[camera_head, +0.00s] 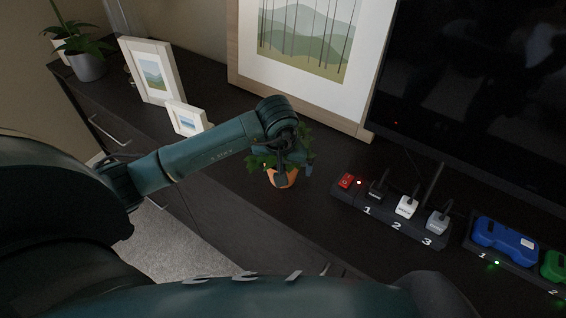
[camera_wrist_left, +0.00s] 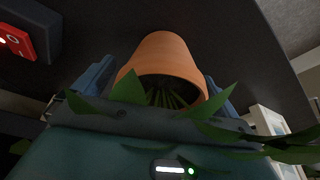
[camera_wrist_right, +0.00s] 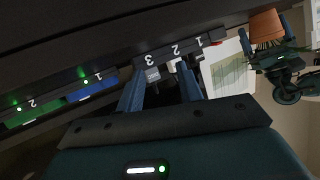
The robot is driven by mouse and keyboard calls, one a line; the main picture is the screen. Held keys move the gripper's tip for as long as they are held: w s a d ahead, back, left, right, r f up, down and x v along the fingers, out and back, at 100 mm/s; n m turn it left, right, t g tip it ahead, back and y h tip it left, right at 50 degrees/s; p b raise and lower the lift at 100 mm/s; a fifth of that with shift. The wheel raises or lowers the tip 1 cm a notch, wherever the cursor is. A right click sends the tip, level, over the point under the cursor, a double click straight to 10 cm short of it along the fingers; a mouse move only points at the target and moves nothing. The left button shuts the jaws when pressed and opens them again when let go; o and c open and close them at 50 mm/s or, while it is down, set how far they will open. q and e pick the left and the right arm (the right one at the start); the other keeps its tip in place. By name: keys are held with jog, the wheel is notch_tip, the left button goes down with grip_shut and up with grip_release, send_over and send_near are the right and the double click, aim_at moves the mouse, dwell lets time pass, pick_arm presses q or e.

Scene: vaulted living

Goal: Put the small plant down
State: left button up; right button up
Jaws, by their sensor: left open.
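The small plant has green leaves and an orange pot (camera_head: 287,179). It stands upright on the dark cabinet top (camera_head: 225,190), in front of the large picture. My left gripper (camera_head: 280,171) is at the plant, partly hiding it. In the left wrist view the pot (camera_wrist_left: 165,52) lies between the two blue fingers (camera_wrist_left: 157,85), which are spread open around it. Leaves cover part of that gripper. The right wrist view also shows the pot (camera_wrist_right: 266,26), with my left gripper beside it. My right gripper (camera_wrist_right: 160,80) is open and empty; the head view does not show its fingers.
A power strip (camera_head: 388,222) with a red switch and plugs lies right of the plant. A blue device (camera_head: 503,240) sits farther right. Two small frames (camera_head: 155,72) (camera_head: 187,118) and a grey-potted plant (camera_head: 87,65) stand left. A large picture (camera_head: 300,45) and black screen (camera_head: 480,90) stand behind.

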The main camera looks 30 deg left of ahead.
pick_arm(q)
jog(key=p+v, duration=0.1)
jog(key=v, duration=1)
jog(key=shift+s+r, duration=0.1)
jog(key=shift+r, duration=0.3)
jog(key=s+d+f+n+g+h, duration=0.1)
jog(key=s+d+n+g+h, duration=0.15)
jog(key=s+d+h, duration=0.5)
jog(key=s+d+n+g+h, duration=0.2)
jog(key=s+d+n+h, duration=0.15)
jog(key=d, duration=0.75)
jog(key=s+d+r+n+t+h, duration=0.2)
jog(key=d+r+n+h, duration=0.2)
jog(key=r+n+h, duration=0.75)
jog(key=w+a+f+n+t+y, duration=0.3)
jog(key=n+t, duration=0.5)
jog(key=n, duration=0.6)
jog(key=w+a+n+t+y, duration=0.35)
jog(key=n+t, duration=0.55)
jog(key=n, duration=0.5)
jog(key=s+a+f+n+g+y, duration=0.2)
jog(key=f+n+y, duration=0.3)
jog(key=f+n, duration=0.4)
jog(key=s+a+f+n+g+y, duration=0.3)
jog(key=s+a+f+n+y, duration=0.1)
jog(key=f+n, duration=0.6)
jog(key=shift+s+a+n+y, duration=0.4)
jog(key=shift+a+n+y, duration=0.35)
jog(key=shift+n, duration=0.5)
